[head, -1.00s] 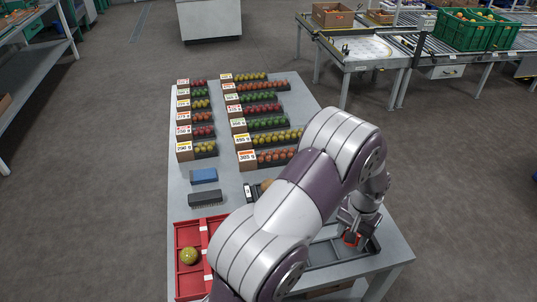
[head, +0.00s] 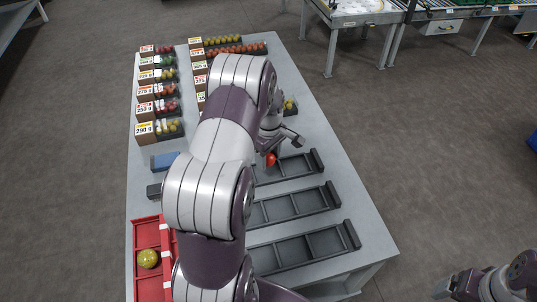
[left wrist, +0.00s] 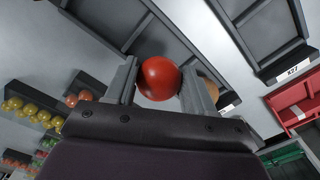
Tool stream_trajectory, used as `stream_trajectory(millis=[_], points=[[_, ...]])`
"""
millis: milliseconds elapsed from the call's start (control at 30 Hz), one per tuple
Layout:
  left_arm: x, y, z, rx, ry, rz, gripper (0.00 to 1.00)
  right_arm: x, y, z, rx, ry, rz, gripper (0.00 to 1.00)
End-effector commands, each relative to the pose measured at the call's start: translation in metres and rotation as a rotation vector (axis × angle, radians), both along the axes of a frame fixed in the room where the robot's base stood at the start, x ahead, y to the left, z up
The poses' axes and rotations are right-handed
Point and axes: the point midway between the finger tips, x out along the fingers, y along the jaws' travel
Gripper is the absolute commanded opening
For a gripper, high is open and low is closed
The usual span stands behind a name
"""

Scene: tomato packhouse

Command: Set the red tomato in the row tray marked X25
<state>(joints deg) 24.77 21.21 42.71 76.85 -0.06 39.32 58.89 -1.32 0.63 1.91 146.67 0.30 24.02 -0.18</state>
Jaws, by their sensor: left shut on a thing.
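My left gripper (left wrist: 158,82) is shut on the red tomato (left wrist: 158,78), which sits between its two fingers in the left wrist view. In the head view the red tomato (head: 270,159) shows beside my arm, over the left part of the farthest dark row tray (head: 318,160). Two more row trays, a middle one (head: 333,194) and a near one (head: 350,235), lie nearer. My arm hides their left ends. One tray label (left wrist: 292,72) shows but I cannot read it surely; I cannot tell which tray is X25. My right gripper (head: 450,287) is partly in view at the lower right.
A red divided crate (head: 146,235) at the left holds a yellow-green tomato (head: 149,259). A blue block (head: 164,160) lies beyond it. Several labelled punnets fill the far table. An orange-brown round thing (left wrist: 209,88) shows behind a finger. The table's right strip is clear.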

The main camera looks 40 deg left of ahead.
Motion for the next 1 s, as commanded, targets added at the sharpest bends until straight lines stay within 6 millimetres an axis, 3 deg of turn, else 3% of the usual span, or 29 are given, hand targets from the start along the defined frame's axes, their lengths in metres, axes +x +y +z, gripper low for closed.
stream_trajectory(millis=[33, 233, 1000], points=[[0.0, 0.0, -0.014, 0.0, 0.0, -0.001, 0.39, 0.0, 0.0, -0.013, 0.0, 0.0, 0.0, 0.87], [0.0, 0.0, -0.029, 0.001, -0.001, -0.002, 0.39, 0.0, 0.0, -0.019, 0.0, 0.0, 0.0, 0.87], [-0.001, -0.003, -0.029, 0.0, -0.001, -0.002, 0.39, 0.0, 0.0, -0.013, 0.0, 0.0, 0.0, 0.87]])
